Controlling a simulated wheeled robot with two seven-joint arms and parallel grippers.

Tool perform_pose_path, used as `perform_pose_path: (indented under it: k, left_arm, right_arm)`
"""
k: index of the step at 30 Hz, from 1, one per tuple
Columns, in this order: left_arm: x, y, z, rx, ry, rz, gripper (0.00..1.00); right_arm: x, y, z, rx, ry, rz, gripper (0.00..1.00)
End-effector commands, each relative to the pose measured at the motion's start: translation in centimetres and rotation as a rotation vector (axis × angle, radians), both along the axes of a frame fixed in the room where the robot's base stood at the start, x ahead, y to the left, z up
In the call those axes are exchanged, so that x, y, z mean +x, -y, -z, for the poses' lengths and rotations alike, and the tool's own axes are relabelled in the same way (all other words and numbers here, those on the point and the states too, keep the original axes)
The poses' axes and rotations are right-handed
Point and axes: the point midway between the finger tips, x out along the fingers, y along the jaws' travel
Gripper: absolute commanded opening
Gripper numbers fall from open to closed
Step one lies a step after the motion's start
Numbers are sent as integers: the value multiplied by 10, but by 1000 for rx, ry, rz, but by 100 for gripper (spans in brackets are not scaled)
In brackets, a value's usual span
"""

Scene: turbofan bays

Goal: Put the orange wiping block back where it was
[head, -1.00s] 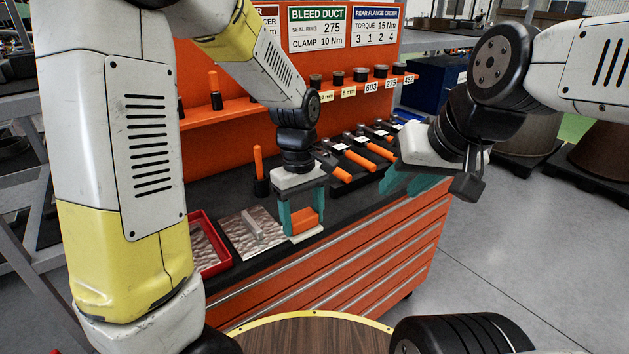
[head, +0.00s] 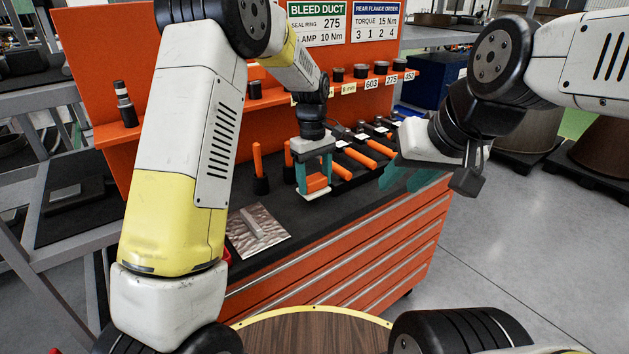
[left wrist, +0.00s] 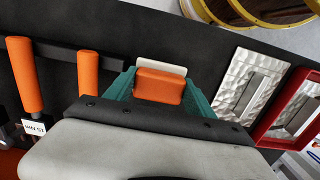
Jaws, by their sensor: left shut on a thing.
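The orange wiping block (head: 317,182) has a pale base plate and is held between the teal fingers of my left gripper (head: 314,180). In the head view it is over the black bench top (head: 350,199), near its front edge; I cannot tell whether its base touches the top. In the left wrist view the block (left wrist: 158,85) sits between both fingers, with its pale plate (left wrist: 161,66) showing beyond it. My right gripper (head: 408,178) hangs at the right by the cart's end, teal fingers partly hidden by its own wrist.
A silver textured plate (head: 271,237) with a raised bar lies left of the block. A red tray (left wrist: 272,134) is beside it in the left wrist view. Orange-handled tools (head: 355,158) lie behind and right. Upright orange handles (head: 258,160) stand behind.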

Motion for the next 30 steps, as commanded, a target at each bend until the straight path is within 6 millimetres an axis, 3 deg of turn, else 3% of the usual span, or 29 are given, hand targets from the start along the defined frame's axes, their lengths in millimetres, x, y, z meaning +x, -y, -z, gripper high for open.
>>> perform_pose_path:
  k: [6, 16, 17, 20, 30]
  left_arm:
    - [-3, -1, 33, 2, -6, 0, 12]
    - [-3, 0, 36, 2, -4, 1, 12]
    - [-2, -1, 36, 1, -3, 1, 65]
    - [-3, 0, 36, 1, -3, 1, 84]
    - [-2, -1, 34, 1, -3, 1, 85]
  right_arm:
    - [0, 0, 0, 0, 0, 0, 36]
    - [0, 0, 0, 0, 0, 0, 36]
    - [0, 0, 0, 0, 0, 0, 36]
    - [0, 0, 0, 0, 0, 0, 36]
    - [0, 0, 0, 0, 0, 0, 36]
